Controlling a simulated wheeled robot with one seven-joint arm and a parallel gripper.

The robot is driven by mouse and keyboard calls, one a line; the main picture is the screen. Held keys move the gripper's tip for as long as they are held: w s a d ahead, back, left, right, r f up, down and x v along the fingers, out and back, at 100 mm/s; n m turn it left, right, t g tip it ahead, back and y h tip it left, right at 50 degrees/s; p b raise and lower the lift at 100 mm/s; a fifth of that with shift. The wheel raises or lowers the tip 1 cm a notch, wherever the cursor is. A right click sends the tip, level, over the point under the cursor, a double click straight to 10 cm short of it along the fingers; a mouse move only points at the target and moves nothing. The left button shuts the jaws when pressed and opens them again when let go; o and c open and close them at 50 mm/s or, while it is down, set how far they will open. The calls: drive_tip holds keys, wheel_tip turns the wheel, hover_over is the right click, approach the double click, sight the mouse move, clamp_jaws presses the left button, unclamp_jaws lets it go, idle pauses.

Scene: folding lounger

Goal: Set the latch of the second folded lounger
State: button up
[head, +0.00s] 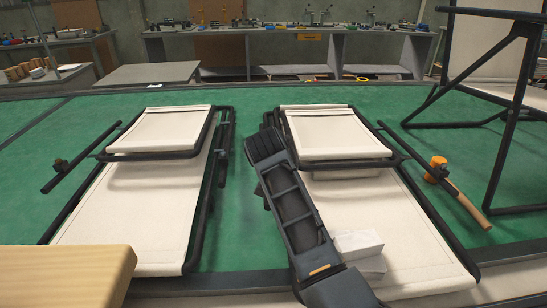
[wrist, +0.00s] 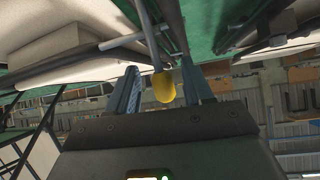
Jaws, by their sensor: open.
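Two folded loungers with cream fabric and black frames lie side by side on the green surface, a left one (head: 140,205) and a right one (head: 370,215). My arm crosses the left side of the right lounger in the head view and hides part of its frame there. My gripper (wrist: 160,88) shows in the wrist view with its two fingers apart. A yellow rounded knob (wrist: 164,87) on a grey rod sits between the fingers, with visible room on both sides. It may be the latch. I cannot tell which lounger it belongs to, and it is hidden in the head view.
An orange-headed mallet (head: 438,165) lies to the right of the right lounger. A white box (head: 358,243) rests on that lounger's near part. A black-framed chair (head: 490,110) stands at the right. A wooden block (head: 65,275) is at the near left. Green floor lies between the loungers.

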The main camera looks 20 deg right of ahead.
drive_tip(key=shift+v, duration=2.3)
